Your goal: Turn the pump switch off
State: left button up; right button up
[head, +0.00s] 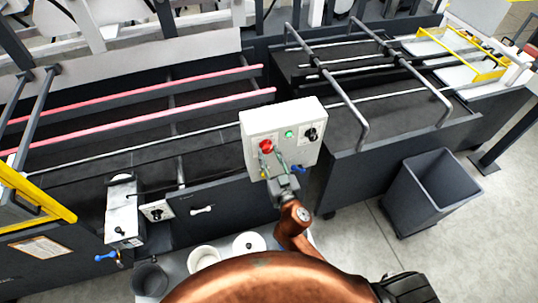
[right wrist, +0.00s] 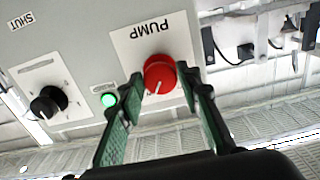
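The pump switch is a red round knob (right wrist: 160,72) on a white plate marked PUMP, which appears upside down in the right wrist view. Its white pointer line points down and slightly left there. In the head view the red knob (head: 266,146) is on the front of a light grey control box (head: 252,128). My right gripper (right wrist: 160,88) is open, with its green fingers on either side of the knob; I cannot tell whether they touch it. It also shows just below the knob in the head view (head: 272,161). My left gripper is not in view.
A lit green lamp (right wrist: 108,100) and a black knob (right wrist: 47,103) are beside the pump switch on the same box. The folder gluer's rails (head: 210,103) run behind it. White buckets (head: 203,257) stand below left, and a grey bin (head: 430,195) stands at the right.

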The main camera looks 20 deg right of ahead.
jog(key=c, duration=0.6)
jog(key=shift+c, duration=0.2)
jog(key=shift+n, duration=0.3)
jog(key=n+p, duration=0.1)
jog(key=n, duration=0.5)
jog(key=shift+d+r, duration=0.1)
jog(key=n+p, duration=0.1)
jog(key=n, duration=0.2)
jog(key=shift+n, duration=0.4)
jog(key=shift+n+p, duration=0.45)
jog(key=shift+n, duration=1.45)
